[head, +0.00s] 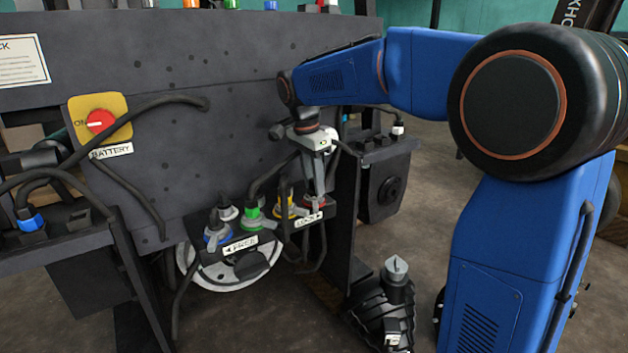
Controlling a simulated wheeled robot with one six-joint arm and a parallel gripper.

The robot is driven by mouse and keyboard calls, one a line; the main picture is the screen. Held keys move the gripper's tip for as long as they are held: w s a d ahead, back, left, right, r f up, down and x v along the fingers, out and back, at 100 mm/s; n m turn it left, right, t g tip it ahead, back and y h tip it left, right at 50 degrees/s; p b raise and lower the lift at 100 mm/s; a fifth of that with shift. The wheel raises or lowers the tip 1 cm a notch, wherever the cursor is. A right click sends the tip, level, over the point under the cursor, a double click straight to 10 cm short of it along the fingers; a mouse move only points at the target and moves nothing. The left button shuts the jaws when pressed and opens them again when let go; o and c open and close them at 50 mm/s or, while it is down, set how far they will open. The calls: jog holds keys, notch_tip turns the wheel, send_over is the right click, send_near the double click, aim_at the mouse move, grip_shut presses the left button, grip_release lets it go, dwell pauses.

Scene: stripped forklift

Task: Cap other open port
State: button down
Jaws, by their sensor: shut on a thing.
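My gripper (316,186) points down over the right end of the port row. Its fingers are shut on a small part that they mostly hide; I cannot tell whether it is a cap. The fingertips are at the red port (313,205), touching or just above it. Left of it are a yellow port (284,209) and a green port (254,218), each with a cable rising near it. A blue port (216,236) is at the left end, with a grey fitting (229,209) behind it. Which port is open is too small to tell.
The dark port bracket carries a FREE label (247,246) and a LOCK label (308,220). Several black cables hang around it. A yellow battery switch (101,121) is on the panel at left. A dark box (387,185) stands right of the ports.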

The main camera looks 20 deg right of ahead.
dwell(0.3)
jog(key=c, duration=1.3)
grip_release()
notch_tip(320, 180, up, 16)
jog(key=a, duration=0.2)
jog(key=s+d+f+n+t+y, duration=0.1)
jog(key=s+d+f+n, duration=0.25)
jog(key=s, duration=0.45)
jog(key=s+d+f+n+t, duration=0.1)
jog(key=s+d+f+n, duration=0.25)
jog(key=s, duration=0.55)
jog(key=s+f+n, duration=0.2)
jog(key=s+f, duration=0.3)
jog(key=f, duration=0.1)
jog(key=s+d+f+n+t, duration=0.1)
jog(key=s+f+n, duration=0.2)
jog(key=s+f, duration=0.3)
jog(key=s+d+f+n+t, duration=0.1)
jog(key=s+f+n, duration=0.1)
jog(key=s+f, duration=0.3)
jog(key=shift+s+f+y, duration=0.15)
jog(key=shift+f+y, duration=0.05)
jog(key=shift+f, duration=0.4)
jog(key=shift+s+f+y, duration=0.1)
jog(key=shift+f+y, duration=0.1)
jog(key=shift+f, duration=0.4)
